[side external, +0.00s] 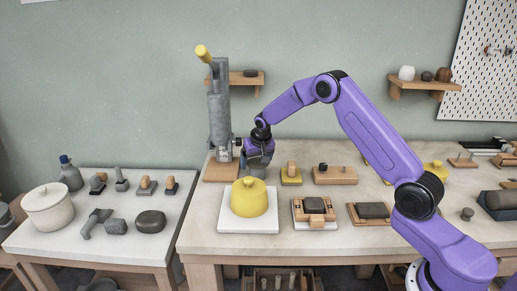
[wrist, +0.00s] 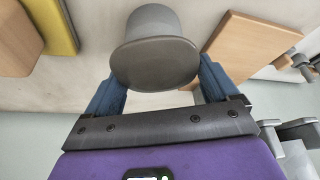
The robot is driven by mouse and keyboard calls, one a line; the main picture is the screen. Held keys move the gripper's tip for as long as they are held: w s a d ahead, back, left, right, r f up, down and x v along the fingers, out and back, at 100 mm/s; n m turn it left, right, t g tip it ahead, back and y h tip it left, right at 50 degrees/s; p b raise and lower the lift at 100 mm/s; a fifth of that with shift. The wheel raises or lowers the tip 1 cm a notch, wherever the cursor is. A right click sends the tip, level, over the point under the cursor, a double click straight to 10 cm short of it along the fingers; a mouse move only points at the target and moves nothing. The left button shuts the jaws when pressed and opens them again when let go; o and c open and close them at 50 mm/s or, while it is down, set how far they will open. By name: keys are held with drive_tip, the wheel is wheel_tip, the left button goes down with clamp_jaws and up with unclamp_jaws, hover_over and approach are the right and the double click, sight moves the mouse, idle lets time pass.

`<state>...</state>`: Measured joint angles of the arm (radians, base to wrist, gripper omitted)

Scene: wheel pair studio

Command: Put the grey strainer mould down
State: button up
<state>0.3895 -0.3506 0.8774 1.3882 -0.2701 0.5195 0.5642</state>
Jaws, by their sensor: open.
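The grey strainer mould (wrist: 155,58) is a cup-like piece with a wide, flat round face. In the wrist view it sits between the two blue fingers of my gripper (wrist: 160,82). The jaws are open, with a finger on either side of the mould. In the side view my gripper (side external: 258,166) points down low over the table, just right of the grey press. There the mould is hard to tell apart from the fingers. I cannot tell for sure whether its base touches the table.
The grey press with a yellow handle (side external: 219,115) stands on a wooden base close on the left. A yellow lidded pot (side external: 249,199) on a white board (side external: 233,225) is in front.

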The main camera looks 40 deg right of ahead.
sight(259, 171)
drive_tip(key=v, duration=1)
drive_tip(key=shift+r, duration=0.1)
drive_tip(key=s+a+n, duration=0.1)
drive_tip(key=s+a, duration=0.1)
drive_tip(key=a, duration=0.1)
drive_tip(key=s+a+r+n, duration=0.1)
drive_tip(key=s+a, duration=0.2)
drive_tip(key=s+a+r+n+y, duration=0.1)
drive_tip(key=s+a, duration=0.2)
drive_tip(key=a, duration=0.1)
drive_tip(key=shift+a+r+n+g, duration=0.1)
drive_tip(key=shift+r+n+g, duration=0.2)
drive_tip(key=shift+n, duration=0.1)
drive_tip(key=s+a+r+n+g+y, duration=0.1)
drive_tip(key=s+a+n, duration=0.5)
drive_tip(key=s, duration=0.8)
drive_tip(key=s+d+f+n+g, duration=0.1)
drive_tip(key=s+n, duration=0.6)
drive_tip(key=s, duration=1.7)
drive_tip(key=shift+d+g, duration=0.7)
drive_tip(key=shift+d, duration=0.1)
drive_tip(key=shift+w, duration=0.1)
